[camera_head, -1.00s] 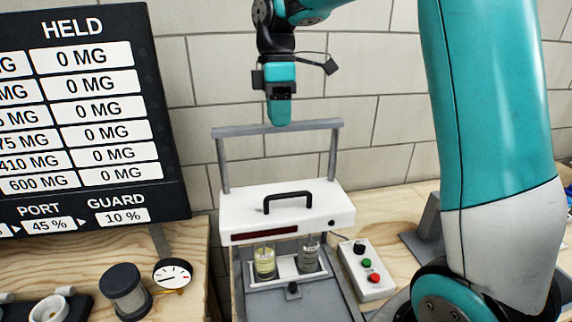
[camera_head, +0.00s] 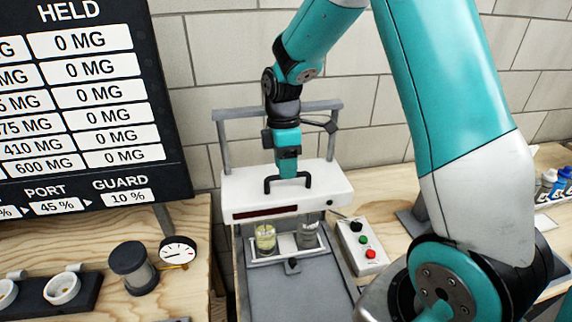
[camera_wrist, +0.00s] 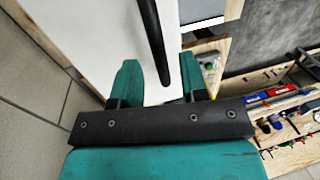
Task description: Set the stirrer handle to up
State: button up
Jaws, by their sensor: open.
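The stirrer head (camera_head: 330,190) is a white box between two grey posts, low on its frame above two beakers. Its black handle (camera_head: 268,181) stands out from the box in the head view. My gripper (camera_head: 288,175) points down at the middle of the handle and hides part of its bar. In the wrist view the handle (camera_wrist: 152,40) is a dark bar reaching between the two teal fingers of my gripper (camera_wrist: 160,78). The fingers are apart. I cannot tell whether either one touches the bar.
A beaker of yellow liquid (camera_head: 265,240) and a clear one (camera_head: 307,236) stand below the head. A grey crossbar (camera_head: 240,112) tops the posts behind my gripper. A button box (camera_head: 362,245) is at the right. A dark board (camera_head: 170,100) stands at the left.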

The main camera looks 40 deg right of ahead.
jog(key=shift+s+f, duration=0.1)
jog(key=shift+f, duration=0.35)
jog(key=shift+c, duration=0.2)
grip_shut()
notch_tip(320, 180, up, 12)
jog(key=p, duration=0.7)
jog(key=shift+p, duration=0.35)
jog(key=shift+o, duration=0.2)
grip_release()
jog(key=shift+f, duration=0.1)
